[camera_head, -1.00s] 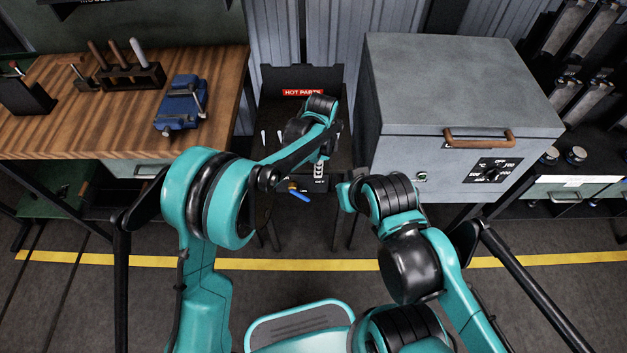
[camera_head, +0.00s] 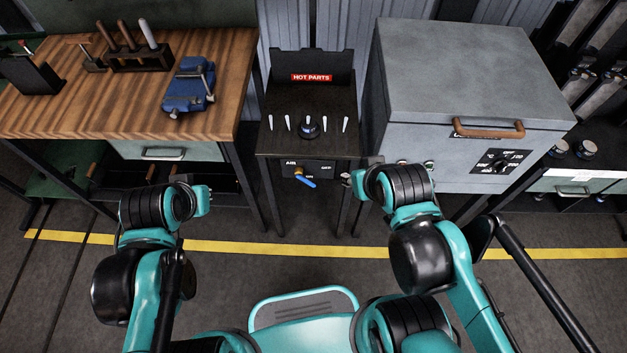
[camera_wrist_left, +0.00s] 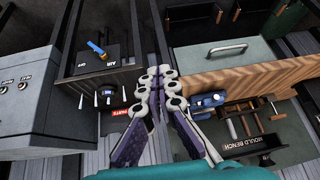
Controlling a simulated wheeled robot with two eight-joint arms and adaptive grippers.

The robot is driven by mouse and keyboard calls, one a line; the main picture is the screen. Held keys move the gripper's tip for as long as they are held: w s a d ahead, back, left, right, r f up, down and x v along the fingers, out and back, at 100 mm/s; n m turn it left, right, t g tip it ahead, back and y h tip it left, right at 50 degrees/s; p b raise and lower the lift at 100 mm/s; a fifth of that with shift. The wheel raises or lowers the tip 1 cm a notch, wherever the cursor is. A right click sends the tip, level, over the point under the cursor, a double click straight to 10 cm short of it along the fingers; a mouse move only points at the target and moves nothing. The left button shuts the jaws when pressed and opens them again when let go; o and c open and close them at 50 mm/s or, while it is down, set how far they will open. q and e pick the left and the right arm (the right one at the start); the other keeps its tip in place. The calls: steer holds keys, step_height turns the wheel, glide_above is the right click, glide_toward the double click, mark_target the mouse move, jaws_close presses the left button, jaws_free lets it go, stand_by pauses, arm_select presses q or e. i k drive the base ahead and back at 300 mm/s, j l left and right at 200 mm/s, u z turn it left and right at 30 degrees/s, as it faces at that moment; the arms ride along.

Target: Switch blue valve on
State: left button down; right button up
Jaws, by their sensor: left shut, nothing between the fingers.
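The blue valve handle (camera_head: 307,183) is on the front panel of the black hot-parts stand, between the AIR label and a second small label, on a brass-coloured pivot. In the head view it slants down to the right. It also shows in the left wrist view (camera_wrist_left: 96,48), at upper left. My left gripper (camera_wrist_left: 155,76) is shut and empty, apart from the valve. In the head view my left arm hides its fingers. My right arm's wrist is right of the stand; its fingers are not visible.
The black stand (camera_head: 268,140) has several upright pale pegs and a dark knob on top. A wooden bench (camera_head: 60,125) with a blue vise (camera_head: 187,88) is left. A grey oven (camera_head: 450,70) with a wooden handle stands right. Floor is free in front.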

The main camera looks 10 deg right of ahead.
mark_target(299, 170)
steer(key=k+z, duration=0.1)
steer(key=z, duration=0.4)
steer(key=k+z, duration=0.15)
steer(key=z, duration=0.35)
steer(key=k+z, duration=0.15)
steer(key=z, duration=0.35)
steer(key=k+l, duration=0.15)
steer(key=k, duration=0.15)
